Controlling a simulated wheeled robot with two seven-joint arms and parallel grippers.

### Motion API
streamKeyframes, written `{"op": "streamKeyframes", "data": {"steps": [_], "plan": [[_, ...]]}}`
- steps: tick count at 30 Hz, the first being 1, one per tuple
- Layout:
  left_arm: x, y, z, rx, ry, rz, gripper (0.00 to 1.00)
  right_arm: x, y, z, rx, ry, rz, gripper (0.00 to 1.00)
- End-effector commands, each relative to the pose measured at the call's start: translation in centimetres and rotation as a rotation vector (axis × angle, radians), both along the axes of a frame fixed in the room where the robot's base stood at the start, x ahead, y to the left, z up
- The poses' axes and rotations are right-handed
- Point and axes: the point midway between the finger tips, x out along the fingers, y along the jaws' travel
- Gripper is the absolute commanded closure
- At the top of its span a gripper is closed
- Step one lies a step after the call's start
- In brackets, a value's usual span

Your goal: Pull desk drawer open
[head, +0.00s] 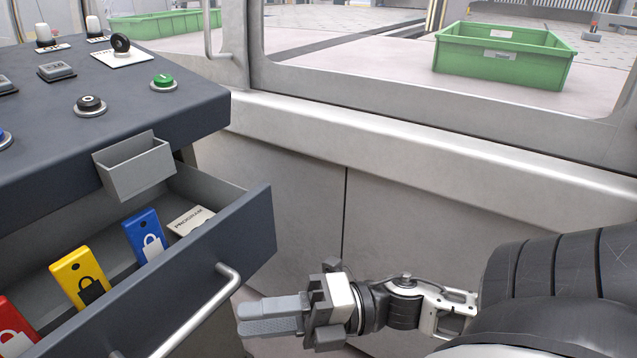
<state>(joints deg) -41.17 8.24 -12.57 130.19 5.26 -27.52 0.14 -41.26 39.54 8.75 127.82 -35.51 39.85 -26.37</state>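The desk drawer (190,279) is a dark-fronted drawer under the control desk (130,82). It stands pulled out, with its inside in view. Its silver bar handle (204,315) is on the front face, and part of it runs toward the bottom edge of the picture. My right gripper (240,319) is just right of the handle, its fingers pointing left toward it. Its fingers lie together with no gap showing, and I see nothing between them. A clear space shows between the fingertips and the handle. My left gripper is not in view.
In the drawer lie red (14,330), yellow (79,277) and blue (145,236) lock tags and a program card (190,220). A grey holder (135,167) hangs on the desk edge. A panel wall (420,215) stands behind; a green crate (503,58) is beyond it.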

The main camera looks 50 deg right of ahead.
Motion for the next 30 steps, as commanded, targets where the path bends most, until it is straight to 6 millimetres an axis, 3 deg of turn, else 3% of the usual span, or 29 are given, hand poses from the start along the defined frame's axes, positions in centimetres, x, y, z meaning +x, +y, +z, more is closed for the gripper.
{"op": "streamKeyframes", "data": {"steps": [6,11,30], "plan": [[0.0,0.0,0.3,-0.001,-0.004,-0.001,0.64,-2.7,-3.9,-0.7,0.001,0.005,-0.004,0.66],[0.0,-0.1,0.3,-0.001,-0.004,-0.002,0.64,-3.8,-5.4,-0.9,0.000,0.001,-0.003,0.66],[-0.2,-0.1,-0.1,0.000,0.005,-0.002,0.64,-4.2,-6.0,-1.0,0.002,0.000,-0.001,0.66]]}}
